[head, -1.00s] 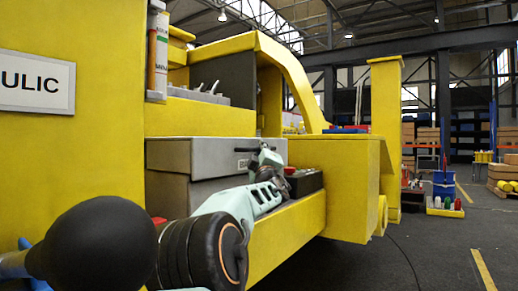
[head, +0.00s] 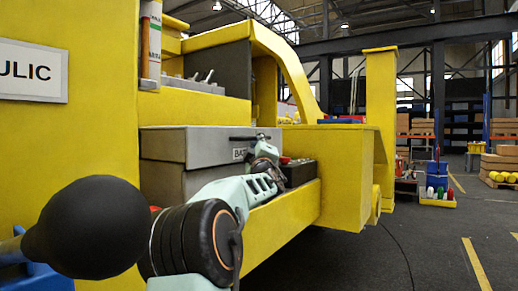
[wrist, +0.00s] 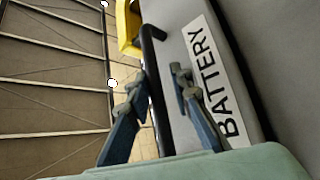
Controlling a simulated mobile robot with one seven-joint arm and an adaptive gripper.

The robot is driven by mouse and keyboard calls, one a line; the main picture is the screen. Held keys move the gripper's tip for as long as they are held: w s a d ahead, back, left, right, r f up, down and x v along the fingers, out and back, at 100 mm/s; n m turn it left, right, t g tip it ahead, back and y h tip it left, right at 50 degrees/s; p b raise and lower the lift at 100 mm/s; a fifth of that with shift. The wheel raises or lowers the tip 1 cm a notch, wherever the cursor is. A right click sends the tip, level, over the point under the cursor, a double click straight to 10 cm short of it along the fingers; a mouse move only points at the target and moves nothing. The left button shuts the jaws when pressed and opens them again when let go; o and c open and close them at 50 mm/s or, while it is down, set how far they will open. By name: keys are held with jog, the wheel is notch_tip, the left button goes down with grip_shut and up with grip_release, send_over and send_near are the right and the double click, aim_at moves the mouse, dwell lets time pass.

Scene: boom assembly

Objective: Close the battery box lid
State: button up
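The grey battery box (head: 162,179) is set in the yellow machine body. Its grey lid (head: 190,143) appears to lie down over the box; I cannot tell whether it is fully seated. A white label on the front starts "BAT" in the head view and reads BATTERY (wrist: 214,80) in the wrist view. A black bar handle (wrist: 155,85) stands out beside the label. My gripper (wrist: 158,79) is open, with one finger on each side of the handle bar. A gap shows between the bar and the right finger. In the head view my gripper (head: 265,150) is at the front of the lid.
A dark box with a red top part (head: 298,172) stands right of the battery box on the yellow ledge (head: 285,212). A yellow block (head: 345,175) juts out further right.

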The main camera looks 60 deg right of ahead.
jog(key=v, duration=1.2)
jog(key=shift+d, duration=0.15)
jog(key=shift+s+d, duration=0.1)
dwell(0.3)
